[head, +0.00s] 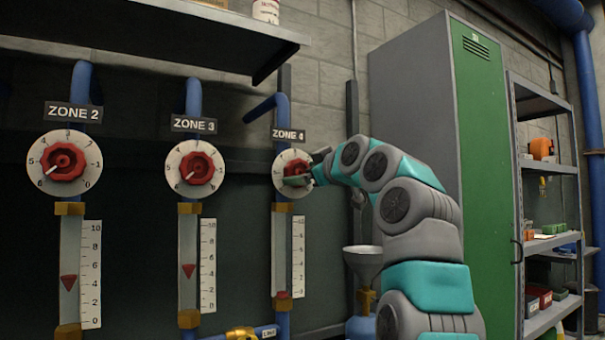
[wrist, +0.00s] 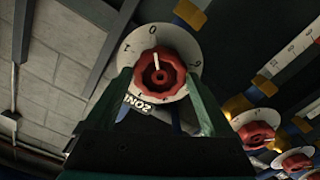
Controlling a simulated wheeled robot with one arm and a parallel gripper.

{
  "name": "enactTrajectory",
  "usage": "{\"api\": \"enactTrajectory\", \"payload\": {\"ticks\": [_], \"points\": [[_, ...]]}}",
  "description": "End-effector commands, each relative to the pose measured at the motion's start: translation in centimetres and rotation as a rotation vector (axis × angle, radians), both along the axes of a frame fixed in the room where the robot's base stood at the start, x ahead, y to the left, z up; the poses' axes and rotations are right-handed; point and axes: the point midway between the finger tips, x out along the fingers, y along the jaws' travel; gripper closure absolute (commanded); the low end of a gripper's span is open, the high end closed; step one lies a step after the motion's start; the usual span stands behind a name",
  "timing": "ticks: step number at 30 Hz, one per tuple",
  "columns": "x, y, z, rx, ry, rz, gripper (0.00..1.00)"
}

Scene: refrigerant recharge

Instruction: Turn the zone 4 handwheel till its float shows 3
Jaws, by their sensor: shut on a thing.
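The zone 4 handwheel (wrist: 160,72) is red and sits on a white round dial (head: 290,160) under the ZONE 4 sign (head: 288,135). In the wrist view its white mark points up, near the dial's 0. My gripper (head: 304,179) is at this wheel and hides much of it in the head view. In the wrist view the two green fingers of my gripper (wrist: 159,80) stand on either side of the wheel, shut on it. The zone 4 float (head: 283,295) is red and sits at the bottom of its tube, below the scale's 2 mark.
The zone 3 handwheel (head: 202,168) and zone 2 handwheel (head: 64,162) are to the left, with floats well above the bottom of their tubes. A shelf (head: 150,28) overhangs them. A funnel (head: 362,254) stands below my arm, and a green locker (head: 490,160) is to the right.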

Motion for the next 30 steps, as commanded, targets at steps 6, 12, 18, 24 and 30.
{"api": "enactTrajectory", "payload": {"ticks": [6, 12, 18, 24, 30], "points": [[0.01, 0.0, -0.09, -0.001, 0.002, 0.0, 0.8], [0.11, -0.13, 0.04, -0.074, -0.05, -0.002, 0.8], [0.13, -0.23, 0.23, -0.211, -0.142, -0.004, 0.8], [0.12, -0.05, 0.05, -0.324, -0.215, -0.001, 0.8], [0.0, -0.02, -0.09, -0.345, -0.23, 0.001, 0.8]]}}
